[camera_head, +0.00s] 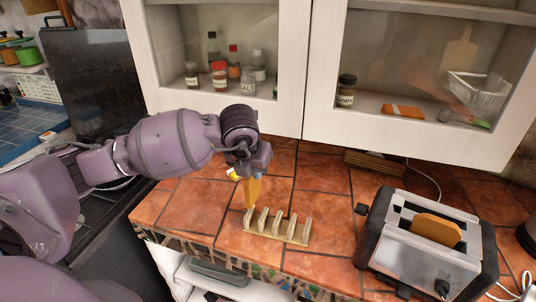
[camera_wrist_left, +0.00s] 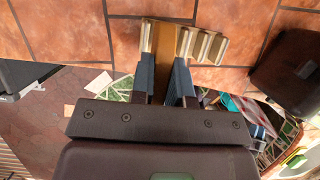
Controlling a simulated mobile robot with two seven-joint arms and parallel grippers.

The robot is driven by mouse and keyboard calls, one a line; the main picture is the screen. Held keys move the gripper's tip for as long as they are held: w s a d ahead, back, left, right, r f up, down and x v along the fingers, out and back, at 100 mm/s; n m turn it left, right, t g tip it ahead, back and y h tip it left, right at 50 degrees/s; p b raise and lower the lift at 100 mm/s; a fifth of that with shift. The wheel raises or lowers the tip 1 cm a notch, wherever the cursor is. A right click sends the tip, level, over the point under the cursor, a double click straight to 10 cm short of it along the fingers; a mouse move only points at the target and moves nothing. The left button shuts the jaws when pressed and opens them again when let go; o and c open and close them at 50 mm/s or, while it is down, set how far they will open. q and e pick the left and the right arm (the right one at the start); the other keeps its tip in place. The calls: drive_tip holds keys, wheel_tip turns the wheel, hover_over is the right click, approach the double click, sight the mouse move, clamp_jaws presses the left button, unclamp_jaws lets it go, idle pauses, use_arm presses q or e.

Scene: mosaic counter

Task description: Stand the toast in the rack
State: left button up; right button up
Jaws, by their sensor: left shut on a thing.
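My left gripper (camera_head: 246,174) is shut on a slice of toast (camera_head: 253,193). The slice hangs upright, nearly edge-on, at the back left of the toast rack (camera_head: 283,238). In the left wrist view the gripper (camera_wrist_left: 164,85) has its two blue fingers on either side of the toast (camera_wrist_left: 163,48), and the rack (camera_wrist_left: 215,47) shows beside and beyond it. I cannot tell whether the toast touches the rack. The rack is pale, with several upright dividers. A second slice of toast (camera_head: 436,229) sits in the toaster (camera_head: 400,250). My right gripper is not in view.
The rack stands on the tiled counter (camera_head: 330,205) near its front edge. The toaster stands to the right, with clear tiles between. Glass-fronted cabinets (camera_head: 306,70) hang behind, close over the counter. A slatted wooden board (camera_head: 375,163) lies at the back.

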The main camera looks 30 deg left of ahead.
sight(255, 181)
use_arm(q)
drive_tip(key=shift+w+r, duration=0.1)
drive_tip(key=shift+w, duration=0.05)
drive_tip(key=shift+w+f, duration=0.2)
drive_tip(key=shift+s+f, duration=0.25)
drive_tip(key=shift+f, duration=0.05)
drive_tip(key=shift+f+b, duration=0.3)
drive_tip(key=shift+b, duration=0.05)
drive_tip(key=shift+f+b, duration=0.55)
drive_tip(key=shift+f, duration=0.85)
drive_tip(key=shift+w+f, duration=0.1)
drive_tip(key=shift+f, duration=0.05)
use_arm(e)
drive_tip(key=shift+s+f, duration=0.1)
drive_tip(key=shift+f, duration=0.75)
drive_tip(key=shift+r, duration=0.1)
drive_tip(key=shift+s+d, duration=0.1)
